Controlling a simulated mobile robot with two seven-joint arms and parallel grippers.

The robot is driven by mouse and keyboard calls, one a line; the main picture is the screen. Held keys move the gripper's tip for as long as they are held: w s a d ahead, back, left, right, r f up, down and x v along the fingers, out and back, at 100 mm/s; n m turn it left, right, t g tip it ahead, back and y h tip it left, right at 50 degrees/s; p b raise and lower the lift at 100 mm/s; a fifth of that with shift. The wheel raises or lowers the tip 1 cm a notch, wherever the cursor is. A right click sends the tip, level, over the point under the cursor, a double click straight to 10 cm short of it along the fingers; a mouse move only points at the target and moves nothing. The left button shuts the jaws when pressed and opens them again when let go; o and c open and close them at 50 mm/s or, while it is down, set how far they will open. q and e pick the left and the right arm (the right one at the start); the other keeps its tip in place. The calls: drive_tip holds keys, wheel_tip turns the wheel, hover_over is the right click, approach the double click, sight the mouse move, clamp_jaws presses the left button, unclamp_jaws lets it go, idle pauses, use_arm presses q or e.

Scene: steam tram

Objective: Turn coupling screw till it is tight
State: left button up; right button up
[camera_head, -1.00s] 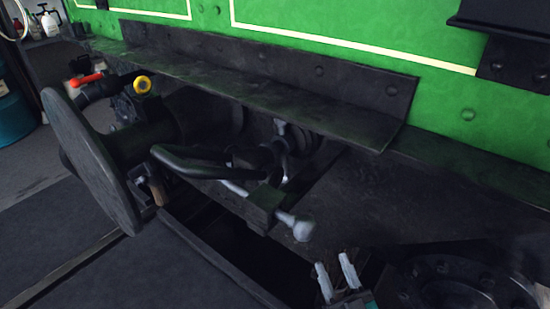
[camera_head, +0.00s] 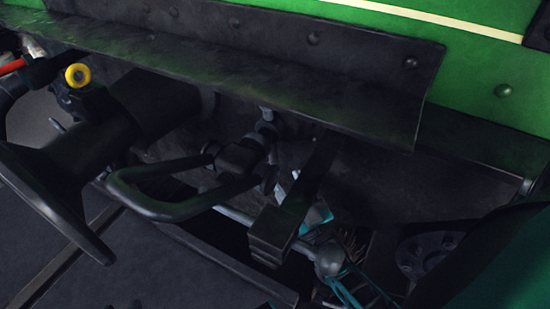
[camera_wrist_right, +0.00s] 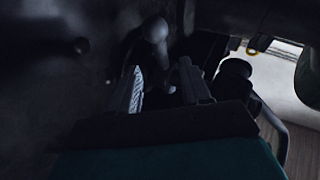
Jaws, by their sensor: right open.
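The screw coupling hangs below the green body in the head view, with a dark shackle loop (camera_head: 165,205) at the left. The coupling screw's lever is a pale rod with a grey ball end (camera_head: 328,260), right of a dark block-ended bar (camera_head: 270,242). My right gripper (camera_wrist_right: 160,78) is open in the wrist view. Its two fingers are apart, with a rounded grey shape, likely the ball end (camera_wrist_right: 153,28), beyond their tips. In the head view the bar hides most of this gripper, and only teal and pale bits show behind it. I cannot tell whether it touches the lever. My left gripper is not in view.
A dark angled ledge (camera_head: 230,70) overhangs the coupling. A round buffer (camera_head: 50,195) stands at the left, near a hose tap with a yellow ring (camera_head: 77,75). A dark bolted flange (camera_head: 428,255) is at the right. Space around the gripper is tight.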

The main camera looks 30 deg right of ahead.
sight(275, 159)
drive_tip(key=x, duration=0.7)
clamp_jaws()
idle(0.3)
